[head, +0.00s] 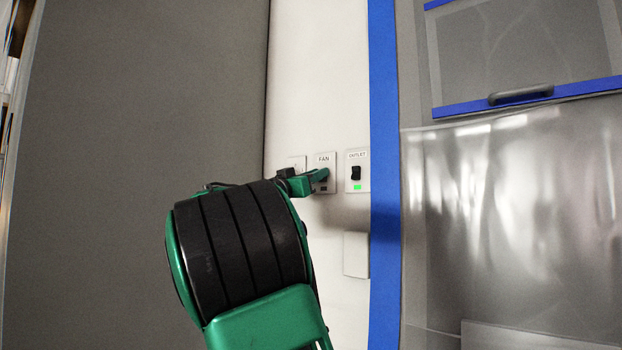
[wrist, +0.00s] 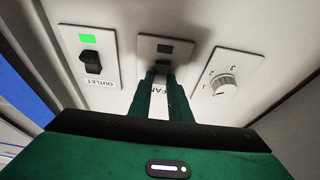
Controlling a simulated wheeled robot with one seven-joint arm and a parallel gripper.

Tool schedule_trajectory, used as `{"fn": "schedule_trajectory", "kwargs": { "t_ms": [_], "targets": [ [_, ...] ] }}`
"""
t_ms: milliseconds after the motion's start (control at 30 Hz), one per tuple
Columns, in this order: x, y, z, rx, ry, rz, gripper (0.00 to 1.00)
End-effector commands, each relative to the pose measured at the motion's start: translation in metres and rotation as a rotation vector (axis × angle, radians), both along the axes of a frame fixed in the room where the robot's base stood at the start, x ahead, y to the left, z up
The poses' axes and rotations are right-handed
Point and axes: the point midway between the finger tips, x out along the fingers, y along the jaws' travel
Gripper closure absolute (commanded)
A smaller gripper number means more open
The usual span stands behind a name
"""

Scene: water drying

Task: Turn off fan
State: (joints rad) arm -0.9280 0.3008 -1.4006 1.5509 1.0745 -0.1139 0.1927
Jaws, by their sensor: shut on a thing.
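The fan switch plate (head: 324,159) is on the white wall, with the word FAN above its switch. It also shows in the wrist view (wrist: 184,54). My gripper (head: 322,175) reaches it from the left in the head view. In the wrist view its two green fingers (wrist: 162,76) are nearly together, shut on the dark fan switch (wrist: 161,66). The fingers hide most of the switch, so its tilt cannot be told. The small indicator (wrist: 164,48) on the fan plate looks dark.
An outlet switch (head: 356,172) with a lit green indicator sits close to the right in the head view. A dial knob (wrist: 222,85) is on the fan's other side. A blank white plate (head: 356,255) is below. A blue frame (head: 384,120) borders the wall.

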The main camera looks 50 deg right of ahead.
Motion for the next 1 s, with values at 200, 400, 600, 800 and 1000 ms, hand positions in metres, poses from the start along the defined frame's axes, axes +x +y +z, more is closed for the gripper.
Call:
{"fn": "schedule_trajectory", "kwargs": {
  "t_ms": [200, 400, 600, 800, 1000],
  "targets": [
    [0.006, 0.003, -0.002, -0.007, 0.005, 0.014, 1.0],
    [0.007, 0.004, -0.002, -0.006, 0.005, 0.015, 0.66],
    [0.004, 0.002, -0.002, -0.006, 0.003, 0.009, 0.64],
    [0.003, 0.005, -0.003, -0.006, 0.003, 0.006, 0.64],
    [0.003, 0.026, -0.012, -0.004, 0.004, 0.01, 0.64]
  ]
}}
